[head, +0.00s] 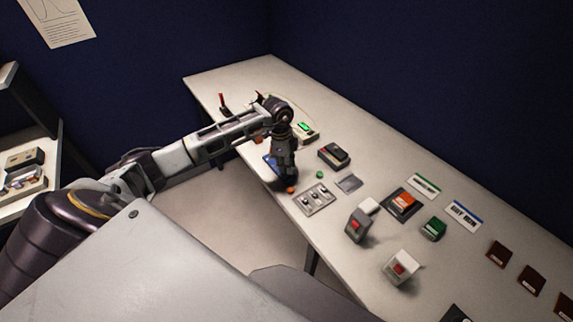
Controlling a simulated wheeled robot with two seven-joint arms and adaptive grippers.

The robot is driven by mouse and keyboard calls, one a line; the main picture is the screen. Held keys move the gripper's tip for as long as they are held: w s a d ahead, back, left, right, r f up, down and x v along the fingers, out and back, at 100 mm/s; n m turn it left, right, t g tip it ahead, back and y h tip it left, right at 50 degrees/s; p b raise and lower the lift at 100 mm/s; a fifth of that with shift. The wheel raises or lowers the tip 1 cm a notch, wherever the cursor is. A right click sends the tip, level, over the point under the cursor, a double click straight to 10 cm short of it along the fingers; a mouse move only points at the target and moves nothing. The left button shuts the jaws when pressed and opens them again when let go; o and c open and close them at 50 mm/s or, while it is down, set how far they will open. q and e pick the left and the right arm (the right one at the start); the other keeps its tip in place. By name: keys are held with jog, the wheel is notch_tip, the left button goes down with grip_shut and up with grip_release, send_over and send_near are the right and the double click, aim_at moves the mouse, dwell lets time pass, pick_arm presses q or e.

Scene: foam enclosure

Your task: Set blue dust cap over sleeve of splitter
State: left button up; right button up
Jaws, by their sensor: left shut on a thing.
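My left gripper (285,177) points down over the near edge of the table. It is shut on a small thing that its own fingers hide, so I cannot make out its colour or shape. A blue patch (270,164) shows just left of the gripper, partly covered by it; I cannot tell what it is. A small orange cap (291,190) lies just below the fingertips and a small green cap (319,174) lies to their right. I cannot pick out the splitter or its sleeve for certain. My right gripper is out of view.
A grey plate with several round fittings (314,199) lies close to the right of the gripper. Dark blue foam walls (420,70) stand behind the table (330,110).

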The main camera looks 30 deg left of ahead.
pick_arm(q)
jog(key=shift+f+b, duration=0.4)
jog(key=shift+f, duration=0.3)
dwell(0.5)
jog(key=o, duration=0.7)
notch_tip(320, 180, up, 12)
jog(key=a, duration=0.1)
jog(key=shift+s+a, duration=0.15)
jog(key=shift+s, duration=0.1)
dwell(0.3)
jog(key=shift+f, duration=0.1)
dwell(0.8)
